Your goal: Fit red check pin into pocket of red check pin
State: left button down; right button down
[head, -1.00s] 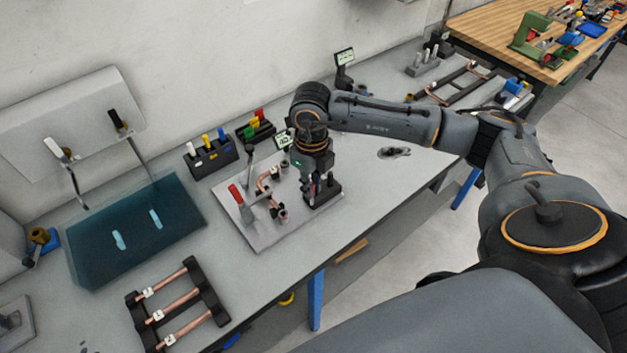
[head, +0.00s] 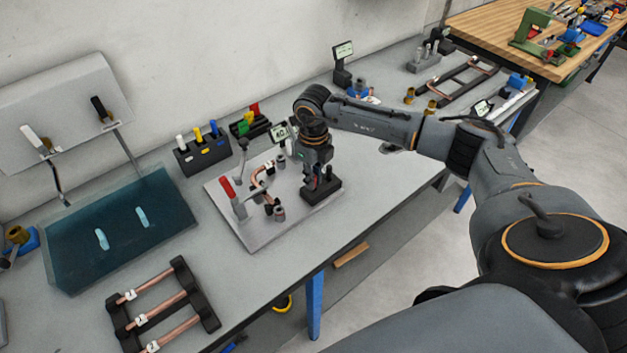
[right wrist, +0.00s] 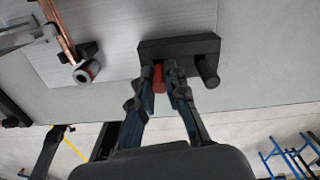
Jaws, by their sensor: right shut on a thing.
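My right gripper (head: 316,190) points down over a black block (head: 328,194) at the right end of the light fixture plate (head: 257,237). In the right wrist view the right gripper's fingers (right wrist: 163,76) are shut on the red check pin (right wrist: 158,77). The red pin sits against the edge of the black block (right wrist: 165,48). A dark pin (right wrist: 209,72) stands at the block's other end, beside the fingers. The pocket is hidden, and I cannot tell how deep the red pin sits. My left gripper is not in view.
A bent copper tube (head: 258,193) and a red-handled clamp (head: 231,194) are on the plate, left of my gripper. A rack of copper tubes (head: 165,312) lies front left.

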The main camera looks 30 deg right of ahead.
jog(key=shift+f, duration=0.1)
jog(key=c, duration=1.4)
grip_release()
jog(key=shift+o, duration=0.2)
jog(key=shift+r, duration=0.35)
notch_tip(320, 180, up, 12)
jog(key=b, duration=0.4)
jog(key=shift+f, duration=0.15)
